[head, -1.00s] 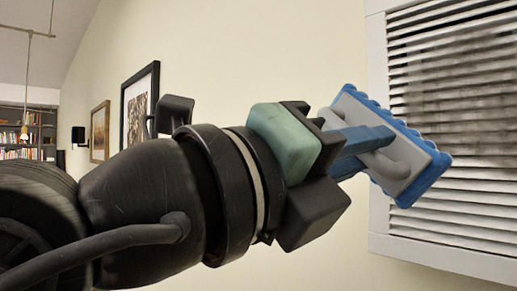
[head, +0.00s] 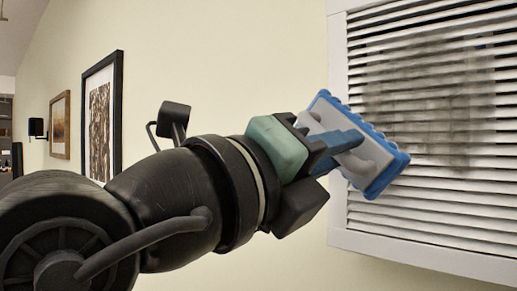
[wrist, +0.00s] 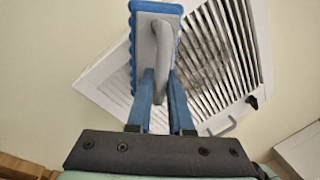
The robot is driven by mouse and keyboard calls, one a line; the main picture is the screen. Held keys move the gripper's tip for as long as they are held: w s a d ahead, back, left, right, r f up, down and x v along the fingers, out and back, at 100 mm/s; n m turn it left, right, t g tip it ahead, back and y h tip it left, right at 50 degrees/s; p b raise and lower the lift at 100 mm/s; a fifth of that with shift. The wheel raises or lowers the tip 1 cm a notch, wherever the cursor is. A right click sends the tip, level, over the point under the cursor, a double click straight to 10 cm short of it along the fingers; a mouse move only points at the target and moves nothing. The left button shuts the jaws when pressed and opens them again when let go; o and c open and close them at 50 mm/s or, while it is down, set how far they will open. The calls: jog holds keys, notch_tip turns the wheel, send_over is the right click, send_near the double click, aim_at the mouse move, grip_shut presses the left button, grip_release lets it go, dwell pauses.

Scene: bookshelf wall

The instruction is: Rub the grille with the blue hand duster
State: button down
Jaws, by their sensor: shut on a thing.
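The grille (head: 450,205) is a white louvred panel in a white frame on the wall, at the right of the head view. A dark grey smudge (head: 435,90) covers its upper middle slats. In the wrist view the grille (wrist: 235,45) appears tilted behind the duster. The blue hand duster (head: 394,174) has a grey back plate, a grey handle and a blue scalloped edge. My gripper (head: 335,148) is shut on its handle. In the wrist view my gripper (wrist: 158,92) has blue fingers on either side of the grey handle. The duster overlaps the grille's left part; contact cannot be told.
Two framed pictures (head: 101,118) and a small dark wall fixture (head: 37,128) are on the wall at the left. The wrist view shows a dark knob (wrist: 252,102) and a grey handle (wrist: 222,128) near the grille's lower edge.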

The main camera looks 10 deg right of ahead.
jog(key=shift+x, duration=0.9)
